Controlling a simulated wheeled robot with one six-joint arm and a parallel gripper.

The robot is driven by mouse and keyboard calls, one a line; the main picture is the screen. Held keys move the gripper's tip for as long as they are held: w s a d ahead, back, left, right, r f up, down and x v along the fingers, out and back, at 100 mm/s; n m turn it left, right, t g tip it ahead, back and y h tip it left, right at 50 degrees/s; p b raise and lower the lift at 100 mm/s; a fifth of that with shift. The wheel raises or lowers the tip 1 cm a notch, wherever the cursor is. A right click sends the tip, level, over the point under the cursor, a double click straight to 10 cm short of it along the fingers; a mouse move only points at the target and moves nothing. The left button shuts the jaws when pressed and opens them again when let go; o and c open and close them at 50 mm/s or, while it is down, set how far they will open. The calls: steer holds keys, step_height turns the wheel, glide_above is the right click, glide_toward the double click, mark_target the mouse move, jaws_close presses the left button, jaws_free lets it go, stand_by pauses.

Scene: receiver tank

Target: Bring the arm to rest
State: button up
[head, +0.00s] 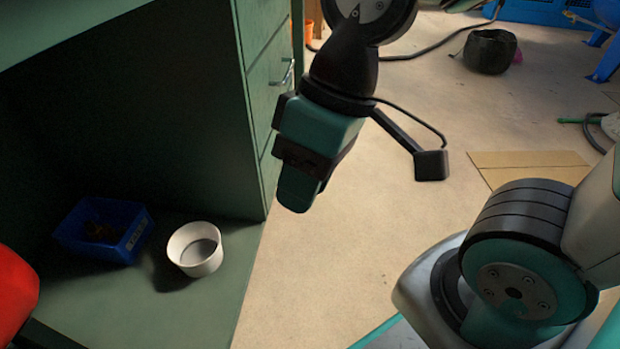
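My gripper (300,190) hangs from my wrist at the upper middle of the head view, pointing down and slightly left. It is teal and black, with a small camera on a bracket at its right. I see it from the side, so the gap between its fingers does not show. Nothing can be seen hanging from it. It appears in front of the green cabinet's drawer side and the floor. My arm's base joint shows at the lower right.
A green cabinet (262,75) with drawers stands at left. On its low green shelf (200,310) are a blue bin (130,235) with dark contents and a white round bowl (195,250). A red object (15,295) is at the left edge. A dark bag (490,52), cables and cardboard (530,165) lie on the floor.

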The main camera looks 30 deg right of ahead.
steer(key=shift+s+d+r, duration=0.1)
steer(key=shift+s+d, duration=0.05)
steer(key=shift+s, duration=0.25)
step_height(320, 180, up, 50)
steer(key=p, duration=5)
